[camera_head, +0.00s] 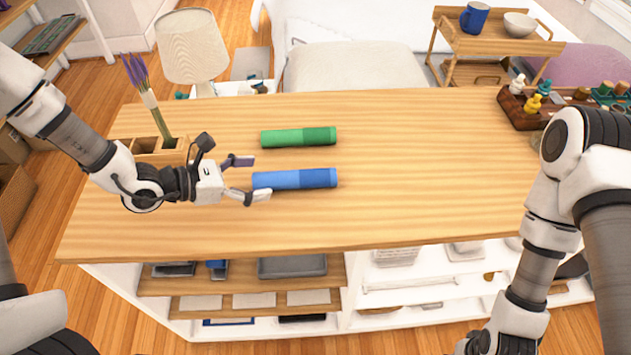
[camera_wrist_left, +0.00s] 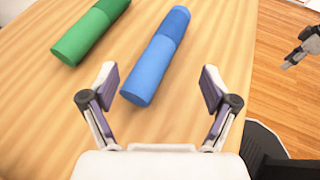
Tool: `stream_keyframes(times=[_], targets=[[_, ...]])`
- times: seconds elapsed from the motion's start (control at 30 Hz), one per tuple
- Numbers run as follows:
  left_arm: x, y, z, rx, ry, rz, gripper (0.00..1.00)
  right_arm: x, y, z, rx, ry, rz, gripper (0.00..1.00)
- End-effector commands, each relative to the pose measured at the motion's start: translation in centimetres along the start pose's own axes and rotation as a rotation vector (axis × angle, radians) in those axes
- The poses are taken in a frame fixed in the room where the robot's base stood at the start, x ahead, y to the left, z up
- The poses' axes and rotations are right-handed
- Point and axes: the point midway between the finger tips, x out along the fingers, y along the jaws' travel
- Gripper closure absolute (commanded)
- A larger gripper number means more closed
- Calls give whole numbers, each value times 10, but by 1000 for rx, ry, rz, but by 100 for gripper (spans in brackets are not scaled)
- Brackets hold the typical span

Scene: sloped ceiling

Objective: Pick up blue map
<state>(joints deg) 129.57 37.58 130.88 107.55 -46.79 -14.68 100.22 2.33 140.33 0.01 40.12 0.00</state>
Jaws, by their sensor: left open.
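The blue map (camera_head: 296,179) is a rolled tube lying on the wooden table, with a darker blue right end in the head view. My left gripper (camera_head: 246,177) is open at the tube's left end. In the left wrist view the blue map (camera_wrist_left: 156,58) lies ahead of my left gripper (camera_wrist_left: 159,80), its near end between the two spread fingertips; I cannot tell whether they touch it. My right gripper (camera_head: 492,343) is low at the bottom edge of the head view, partly cut off, and its fingers are not clear.
A green roll (camera_head: 298,137) lies behind the blue map, roughly parallel to it. A wooden holder with purple flowers (camera_head: 147,95) stands at the table's left. A dark wooden rack with colored pieces (camera_head: 533,108) is at the back right. The table's middle right (camera_head: 430,170) is clear.

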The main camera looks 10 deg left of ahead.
Motion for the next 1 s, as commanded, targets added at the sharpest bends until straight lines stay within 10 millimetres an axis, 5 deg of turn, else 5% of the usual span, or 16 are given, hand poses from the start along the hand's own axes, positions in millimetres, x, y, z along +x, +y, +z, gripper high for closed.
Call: stream_keyframes(times=[0.47, 0.7, 0.97, 1.0], targets=[[39, 0, -8, 2, 5, -1, 13, 8, 0, 0, -1, 0, 0, 60], [76, -1, -7, 3, 3, -3, 13, 4, 0, 0, -1, 0, 0, 60], [82, 0, -8, 0, 0, 0, 13, 4, 0, 0, -1, 0, 0, 60], [81, 0, -8, 0, 0, 0, 24, 4, 0, 0, -1, 0, 0, 60]])
